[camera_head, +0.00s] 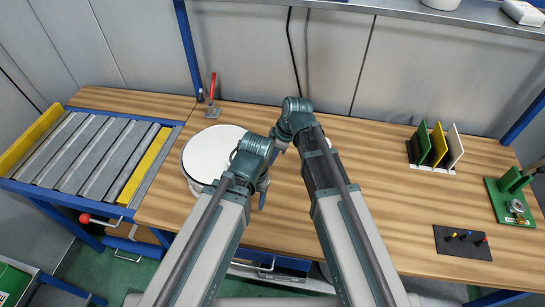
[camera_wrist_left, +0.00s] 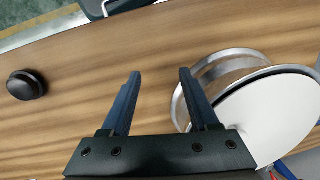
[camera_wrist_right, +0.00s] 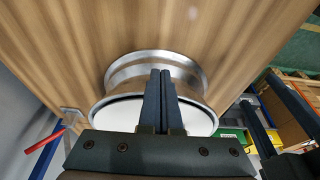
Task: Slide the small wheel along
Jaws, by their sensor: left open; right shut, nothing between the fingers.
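A wheel with a white round face (camera_head: 205,150) and a silver rim lies on the wooden table left of my arms. My left forearm hides part of it. It also shows in the left wrist view (camera_wrist_left: 275,115) and the right wrist view (camera_wrist_right: 125,112). My left gripper (camera_head: 262,204) is open and empty over the table; its fingers (camera_wrist_left: 160,73) point past the wheel's edge, one overlapping the rim in view. My right gripper (camera_head: 277,147) is shut and empty; its fingers (camera_wrist_right: 160,74) appear in front of the wheel. I cannot tell whether they touch it.
A roller conveyor (camera_head: 88,150) adjoins the table at left. A red-handled clamp (camera_head: 211,104) stands at the back. A rack of coloured plates (camera_head: 437,148), a green fixture (camera_head: 512,200) and a dark pad (camera_head: 462,242) are at right. A black knob (camera_wrist_left: 27,85) shows in the left wrist view.

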